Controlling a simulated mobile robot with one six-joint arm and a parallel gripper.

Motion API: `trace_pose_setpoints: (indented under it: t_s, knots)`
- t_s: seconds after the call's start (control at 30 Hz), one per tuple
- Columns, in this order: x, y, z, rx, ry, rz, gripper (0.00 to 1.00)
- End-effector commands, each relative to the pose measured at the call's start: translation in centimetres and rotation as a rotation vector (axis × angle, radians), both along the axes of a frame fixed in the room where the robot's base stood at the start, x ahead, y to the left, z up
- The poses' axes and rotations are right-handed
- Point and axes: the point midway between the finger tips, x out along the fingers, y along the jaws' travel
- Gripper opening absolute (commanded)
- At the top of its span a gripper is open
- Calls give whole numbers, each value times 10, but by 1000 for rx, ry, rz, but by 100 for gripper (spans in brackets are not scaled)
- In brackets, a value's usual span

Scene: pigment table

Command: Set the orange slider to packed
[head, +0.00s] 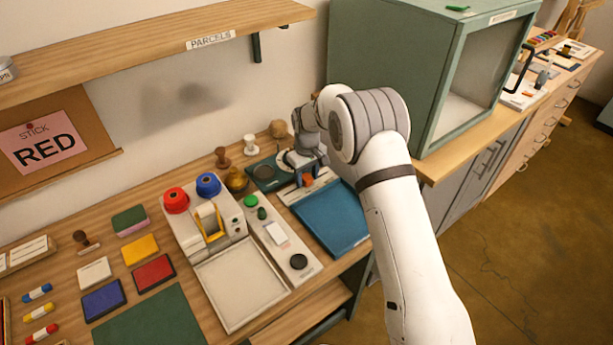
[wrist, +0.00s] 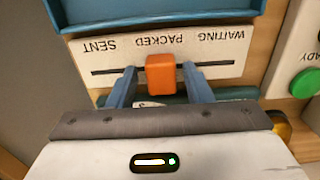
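The orange slider (wrist: 161,74) sits on a dark slot in a white label strip (wrist: 222,66). In the wrist view the strip reads upside down, with SENT at left, PACKED in the middle and WAITING at right. The slider is in line with the word PACKED. My gripper (wrist: 159,69) is open, with one blue-grey finger on each side of the slider and a small gap at both sides. In the head view the slider (head: 308,180) shows just below my gripper (head: 306,171), beside the blue tray (head: 332,222).
A green button (wrist: 305,84) is on a pale panel at right in the wrist view. In the head view, a white press (head: 208,228) with red and blue knobs stands left of the tray. A green cabinet (head: 392,75) stands behind my arm, and a shelf (head: 130,45) hangs above.

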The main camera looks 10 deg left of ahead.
Motion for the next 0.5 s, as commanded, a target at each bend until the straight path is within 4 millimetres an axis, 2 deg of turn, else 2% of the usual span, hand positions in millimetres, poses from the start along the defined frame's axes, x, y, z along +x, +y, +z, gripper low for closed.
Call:
trace_pose_setpoints:
  t_s: [0.3,0.5]
  knots:
    - [0,2,3,1,-1,1,49]
    - [0,1,30,2,-3,1,49]
